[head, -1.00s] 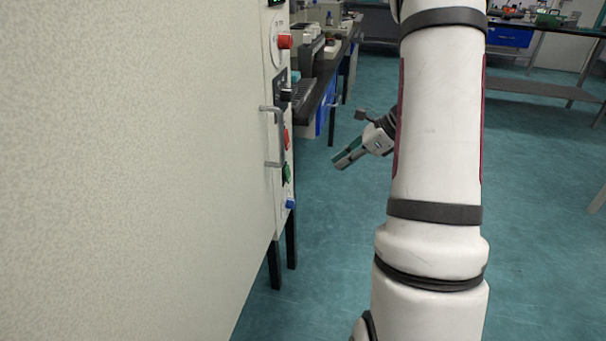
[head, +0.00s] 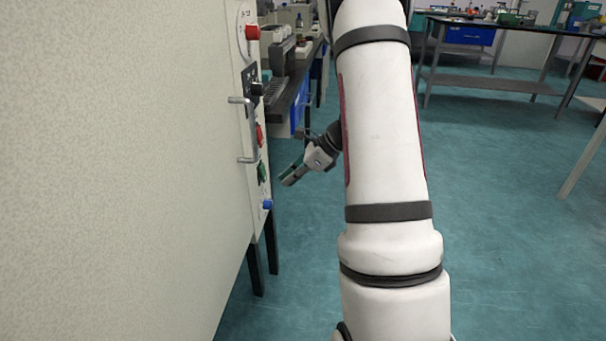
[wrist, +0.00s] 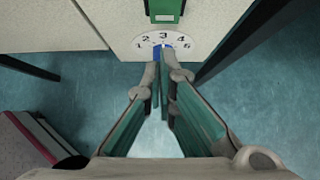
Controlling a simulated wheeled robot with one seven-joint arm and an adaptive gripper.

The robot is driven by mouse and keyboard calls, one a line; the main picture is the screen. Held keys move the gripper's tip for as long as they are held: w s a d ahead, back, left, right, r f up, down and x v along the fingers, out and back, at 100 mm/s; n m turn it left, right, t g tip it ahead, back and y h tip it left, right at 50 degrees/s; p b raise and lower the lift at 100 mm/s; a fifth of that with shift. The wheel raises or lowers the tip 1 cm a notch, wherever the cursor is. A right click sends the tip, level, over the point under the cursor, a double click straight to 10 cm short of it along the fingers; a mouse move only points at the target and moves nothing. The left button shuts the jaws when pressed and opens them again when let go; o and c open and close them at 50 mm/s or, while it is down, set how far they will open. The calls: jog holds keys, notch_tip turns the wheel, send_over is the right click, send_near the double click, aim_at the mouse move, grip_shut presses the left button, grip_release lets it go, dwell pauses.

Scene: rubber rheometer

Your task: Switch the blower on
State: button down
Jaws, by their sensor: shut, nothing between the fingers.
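The blower's switch is not labelled in these views. The narrow control panel (head: 247,150) on the left carries a red rocker (head: 259,135), a green rocker (head: 262,172) and a blue knob (head: 267,204) in a column. My gripper (head: 287,180) is shut and empty, just right of the panel, near the height of the green rocker and blue knob. In the wrist view, my fingertips (wrist: 164,58) point at the numbered dial (wrist: 143,38) and partly cover its blue knob (wrist: 158,50). The green rocker (wrist: 165,8) sits above them. Contact cannot be told.
A metal handle (head: 241,130) sticks out beside the rockers. A red knob (head: 252,32) and a black knob (head: 257,89) sit higher. The cabinet's pale side wall (head: 110,170) fills the left. The floor (head: 500,240) to the right is clear.

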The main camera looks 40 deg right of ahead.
aim_at(265, 179)
jog(key=shift+w+a+b, duration=0.35)
jog(key=shift+w+a, duration=0.6)
jog(key=shift+w, duration=0.3)
jog(key=shift+w+a+f+t+y+b, duration=0.25)
jog(key=shift+t+y+b, duration=0.15)
jog(key=shift+b, duration=0.25)
jog(key=shift+r, duration=0.1)
jog(key=shift+r+p, duration=0.7)
jog(key=shift+r, duration=0.05)
